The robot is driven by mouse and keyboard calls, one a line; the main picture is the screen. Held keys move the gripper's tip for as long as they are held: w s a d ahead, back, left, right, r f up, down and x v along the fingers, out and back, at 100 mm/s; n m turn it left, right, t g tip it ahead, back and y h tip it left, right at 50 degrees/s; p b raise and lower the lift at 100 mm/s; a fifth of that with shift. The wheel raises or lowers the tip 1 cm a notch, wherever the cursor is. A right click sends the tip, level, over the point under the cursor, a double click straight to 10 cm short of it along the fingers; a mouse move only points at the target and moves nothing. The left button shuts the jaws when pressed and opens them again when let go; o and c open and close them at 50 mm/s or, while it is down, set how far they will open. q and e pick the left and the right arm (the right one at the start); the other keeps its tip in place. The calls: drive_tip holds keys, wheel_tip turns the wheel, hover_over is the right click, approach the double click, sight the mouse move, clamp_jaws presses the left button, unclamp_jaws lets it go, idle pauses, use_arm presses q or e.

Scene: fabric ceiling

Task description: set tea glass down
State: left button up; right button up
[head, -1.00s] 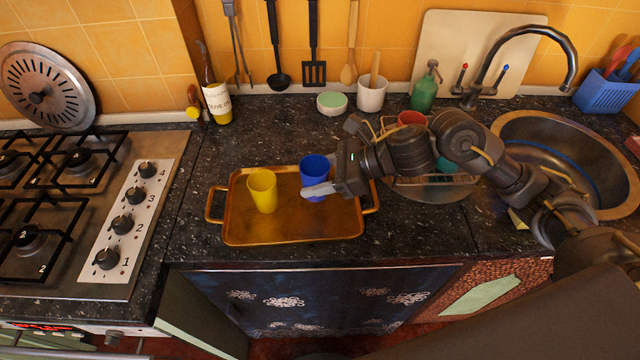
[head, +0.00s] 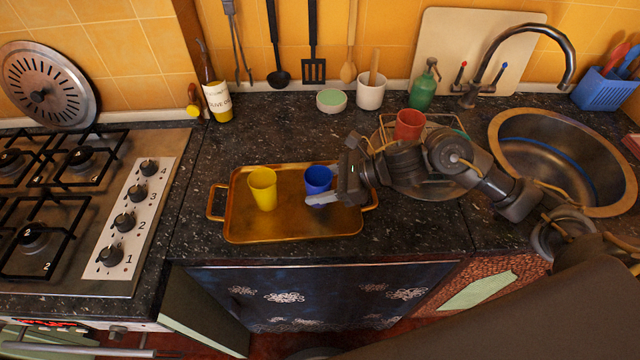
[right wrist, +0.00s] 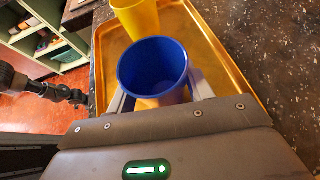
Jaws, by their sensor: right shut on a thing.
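The blue cup (head: 318,179), the tea glass, is on or just above the right part of the golden tray (head: 290,234); I cannot tell whether its base touches. My right gripper (head: 322,197) is shut on it from the right. In the right wrist view the blue cup (right wrist: 153,65) looks upright between the two fingers. A yellow cup (head: 262,188) stands on the tray to the left of the blue one, and it also shows in the right wrist view (right wrist: 136,17). My left gripper is not in view.
A red cup (head: 409,124) is in the dish rack (head: 385,130) behind my right arm. The stove (head: 85,215) lies left of the tray, the sink (head: 560,150) to the far right. The counter behind the tray (head: 265,130) is free.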

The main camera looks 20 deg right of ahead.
drive_tip(key=o, duration=1)
drive_tip(key=shift+d+r+p, duration=0.2)
drive_tip(key=shift+r+p, duration=0.05)
drive_tip(key=shift+p, duration=0.1)
drive_tip(key=b+v, duration=0.3)
drive_tip(key=v, duration=0.8)
drive_tip(key=shift+s+d+r, duration=0.2)
